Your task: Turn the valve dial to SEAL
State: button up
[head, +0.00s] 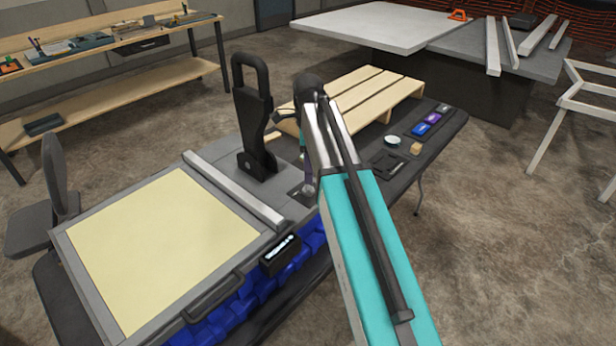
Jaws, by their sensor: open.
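A small grey round knob (308,189) sits on a dark plate on the console's grey top, just left of my arm. It may be the valve dial; its pointer and any SEAL mark are too small to read. The console (130,208) has a wide pale yellow panel and a small black display box (280,255) with white lit marks on its front edge. My arm reaches up from the lower right and bends at a black joint above the knob. A dark part shows just left of that joint, but I cannot make out my gripper or its fingers.
A tall black handle (252,115) stands on the console behind the knob. A pale bar (234,190) lies along the yellow panel. Right of my arm, a dark table (452,122) holds a small bowl (392,141), a wooden block (415,148) and coloured boxes. A wooden pallet (375,92) is behind.

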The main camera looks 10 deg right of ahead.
aim_at(308, 186)
notch_tip(308, 186, up, 8)
jog(key=b, duration=0.1)
jog(key=shift+f+b, duration=0.2)
jog(key=shift+b, duration=0.15)
dwell(0.5)
